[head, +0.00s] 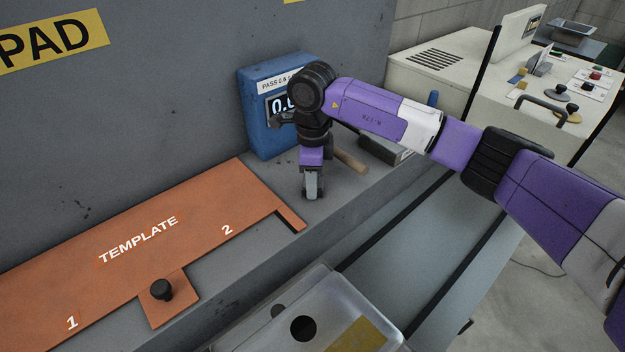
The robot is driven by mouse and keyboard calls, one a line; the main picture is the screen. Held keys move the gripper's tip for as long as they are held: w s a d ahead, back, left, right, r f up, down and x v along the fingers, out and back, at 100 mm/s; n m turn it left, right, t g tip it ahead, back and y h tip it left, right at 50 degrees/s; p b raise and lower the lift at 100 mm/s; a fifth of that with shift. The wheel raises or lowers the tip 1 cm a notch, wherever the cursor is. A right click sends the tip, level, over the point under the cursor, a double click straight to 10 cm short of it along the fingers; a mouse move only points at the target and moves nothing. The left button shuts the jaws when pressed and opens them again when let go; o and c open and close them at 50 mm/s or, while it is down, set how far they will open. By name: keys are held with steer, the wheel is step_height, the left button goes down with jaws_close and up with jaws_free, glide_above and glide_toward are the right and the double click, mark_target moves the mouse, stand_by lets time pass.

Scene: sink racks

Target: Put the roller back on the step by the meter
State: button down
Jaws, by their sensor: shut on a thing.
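The roller (350,161) shows as a tan wooden handle sticking out to the right from behind my gripper. The rest of it is hidden by the gripper. My gripper (311,188) points down over the grey step (325,212) and is shut on the roller. I cannot tell whether the roller touches the step. The blue meter (258,125) stands on the step against the grey wall, just behind and left of my gripper. My wrist covers part of its display and its right side.
An orange template plate (140,245) with a black knob (161,289) lies left of my gripper. A dark block (378,150) lies on the step to the right. A clear-walled bin (270,300) stands in front, below the step. A cream control console (450,62) is at the back right.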

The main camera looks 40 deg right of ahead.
steer(key=shift+f, duration=0.15)
steer(key=c, duration=1)
jaws_free()
steer(key=shift+o, duration=0.2)
step_height(320, 180, up, 12)
steer(key=b, duration=0.2)
steer(key=shift+r+b, duration=0.2)
steer(key=shift+b, duration=0.2)
